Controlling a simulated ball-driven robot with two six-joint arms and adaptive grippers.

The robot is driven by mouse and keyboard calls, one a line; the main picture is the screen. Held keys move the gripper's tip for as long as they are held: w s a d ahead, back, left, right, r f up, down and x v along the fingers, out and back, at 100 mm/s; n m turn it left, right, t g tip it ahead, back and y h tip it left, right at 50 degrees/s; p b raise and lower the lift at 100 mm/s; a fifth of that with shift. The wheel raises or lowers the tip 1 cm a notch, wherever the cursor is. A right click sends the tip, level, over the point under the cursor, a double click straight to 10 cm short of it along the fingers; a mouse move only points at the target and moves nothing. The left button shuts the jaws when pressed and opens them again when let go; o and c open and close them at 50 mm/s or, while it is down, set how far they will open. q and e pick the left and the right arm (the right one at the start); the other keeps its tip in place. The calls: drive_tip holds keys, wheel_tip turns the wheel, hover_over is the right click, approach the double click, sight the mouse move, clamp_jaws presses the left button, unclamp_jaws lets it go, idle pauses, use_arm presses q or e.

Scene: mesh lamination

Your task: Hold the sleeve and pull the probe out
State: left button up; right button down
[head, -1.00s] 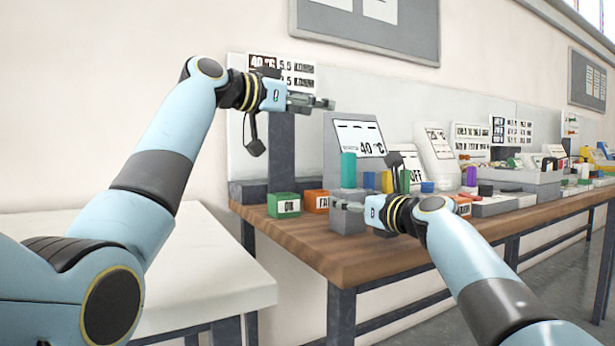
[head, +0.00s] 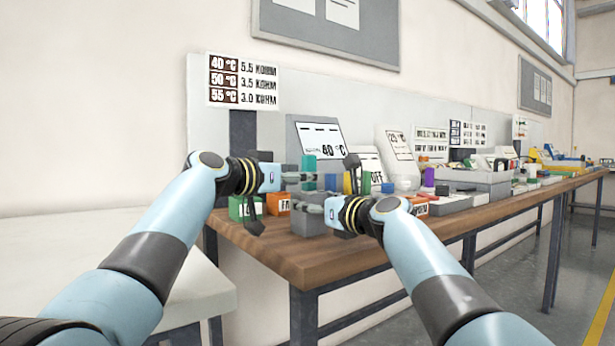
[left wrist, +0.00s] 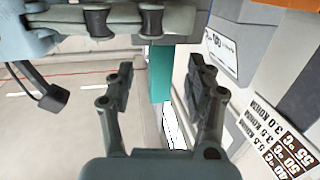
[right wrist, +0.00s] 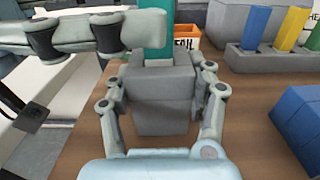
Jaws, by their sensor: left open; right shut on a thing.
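The probe (head: 309,162) is a teal upright rod above a grey block, the sleeve (head: 306,227), near the table's left end. In the right wrist view, my right gripper's fingers (right wrist: 163,105) close on both sides of the sleeve (right wrist: 162,118), and the probe (right wrist: 155,38) rises from its top. My left gripper (head: 312,181) is open at the probe, just above the right one. In the left wrist view, the probe (left wrist: 160,75) stands between the spread fingers (left wrist: 163,88); I cannot tell whether either touches it. The probe's lower end is hidden.
A green box (head: 238,208) and an orange box (head: 279,203) sit left of the sleeve. A rack with blue, yellow and green rods (right wrist: 257,28) stands behind right, with a blue block (right wrist: 302,115) nearer. The wooden table front (head: 300,257) is clear.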

use_arm(q)
drive_tip(key=shift+x, duration=1.3)
drive_tip(key=shift+c, duration=0.2)
clamp_jaws()
drive_tip(key=c, duration=0.7)
unclamp_jaws()
clamp_jaws()
drive_tip(key=shift+r, duration=0.2)
drive_tip(key=shift+r, duration=3.6)
